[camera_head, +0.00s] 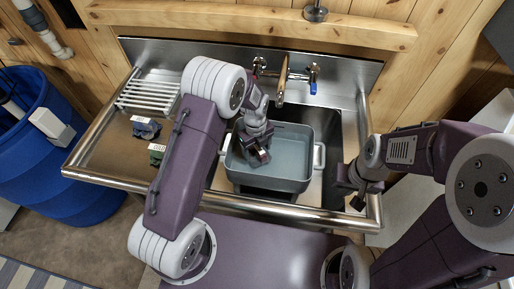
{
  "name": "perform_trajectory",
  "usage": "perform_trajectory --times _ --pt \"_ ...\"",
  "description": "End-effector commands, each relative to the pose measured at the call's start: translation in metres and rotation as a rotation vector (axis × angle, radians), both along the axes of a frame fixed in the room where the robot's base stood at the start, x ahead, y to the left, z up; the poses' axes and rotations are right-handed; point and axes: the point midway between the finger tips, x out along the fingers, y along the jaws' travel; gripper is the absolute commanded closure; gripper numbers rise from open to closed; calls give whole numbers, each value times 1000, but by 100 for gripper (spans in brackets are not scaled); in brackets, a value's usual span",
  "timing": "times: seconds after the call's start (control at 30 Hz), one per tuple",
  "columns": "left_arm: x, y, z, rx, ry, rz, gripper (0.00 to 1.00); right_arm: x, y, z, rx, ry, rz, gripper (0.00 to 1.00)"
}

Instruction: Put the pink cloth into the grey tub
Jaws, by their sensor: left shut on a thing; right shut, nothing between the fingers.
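The grey tub (292,184) sits in the sink basin, with a handle at each side and a pale blue-grey inside that looks like water. My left gripper (259,158) points down inside the tub's outline, toward its left half. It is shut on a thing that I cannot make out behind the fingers. I see no pink cloth anywhere in the view. My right gripper (359,198) is shut and empty, to the right of the tub near the sink's front right corner.
A tap (283,78) stands behind the tub. A steel rail (300,212) edges the sink. A blue barrel (40,165) stands at left.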

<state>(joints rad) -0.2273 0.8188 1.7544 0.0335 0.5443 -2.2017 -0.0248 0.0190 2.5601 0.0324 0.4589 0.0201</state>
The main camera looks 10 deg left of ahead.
Motion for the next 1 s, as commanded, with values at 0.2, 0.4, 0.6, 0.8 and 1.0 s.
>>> perform_trajectory --times 0.2,0.4,0.6,0.8,1.0 --pt "1 0 -9 0 -1 0 67 0 0 -7 0 0 0 100" --pt "0 0 -8 0 -1 0 2 0 0 -7 0 0 0 100" --pt "0 0 -8 0 -1 0 2 0 0 -7 0 0 0 100" --pt "1 0 4 -1 -5 0 2 0 0 -6 0 0 0 100" --pt "1 1 49 -2 -7 1 2 0 0 -4 0 0 0 100"
